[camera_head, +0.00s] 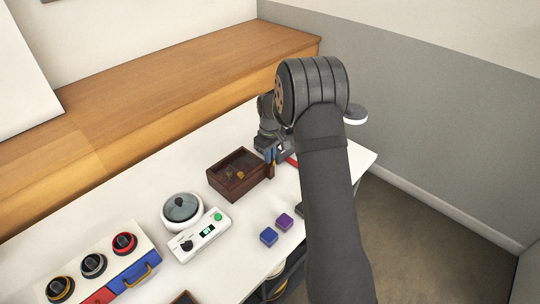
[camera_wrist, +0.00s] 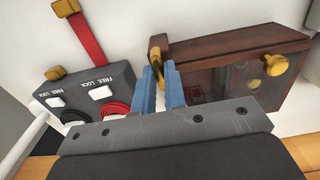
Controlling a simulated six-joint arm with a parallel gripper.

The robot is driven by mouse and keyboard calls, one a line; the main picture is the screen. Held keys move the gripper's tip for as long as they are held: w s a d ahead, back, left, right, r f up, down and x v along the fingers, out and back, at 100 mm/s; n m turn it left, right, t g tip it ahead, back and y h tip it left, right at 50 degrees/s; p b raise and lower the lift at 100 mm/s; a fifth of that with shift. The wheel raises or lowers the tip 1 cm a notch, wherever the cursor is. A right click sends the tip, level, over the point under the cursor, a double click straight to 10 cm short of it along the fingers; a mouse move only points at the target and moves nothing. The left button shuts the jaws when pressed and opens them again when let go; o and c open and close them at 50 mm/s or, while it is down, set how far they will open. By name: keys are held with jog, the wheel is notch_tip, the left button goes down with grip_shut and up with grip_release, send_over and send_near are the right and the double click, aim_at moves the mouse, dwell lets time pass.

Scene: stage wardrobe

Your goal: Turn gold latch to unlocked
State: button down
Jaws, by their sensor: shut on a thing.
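A dark brown wooden box (camera_head: 226,191) with a clear lid panel stands on the white table; it also shows in the wrist view (camera_wrist: 225,44). A gold latch (camera_wrist: 158,43) sits at the box's left end in the wrist view. A gold knob (camera_wrist: 276,65) is on its lid. My gripper (camera_wrist: 160,70) has its blue fingers close together around the lower part of the latch and is shut on it. The fingers hide part of the latch, so its exact angle is hard to tell. In the head view my gripper (camera_head: 274,156) is at the box's right end.
A dark FREE/LOCK unit (camera_wrist: 90,88) with two white switches and a red strap (camera_wrist: 86,37) lies left of my gripper in the wrist view. A purple cube (camera_head: 284,221), a blue cube (camera_head: 268,236), a lidded white pot (camera_head: 166,216) and a control box (camera_head: 202,236) stand nearer the front.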

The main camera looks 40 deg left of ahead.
jog(key=c, duration=1.5)
grip_release()
notch_tip(320, 180, up, 18)
jog(key=shift+f, duration=0.25)
notch_tip(320, 180, down, 18)
jog(key=shift+r, duration=0.2)
jog(key=shift+r, duration=0.1)
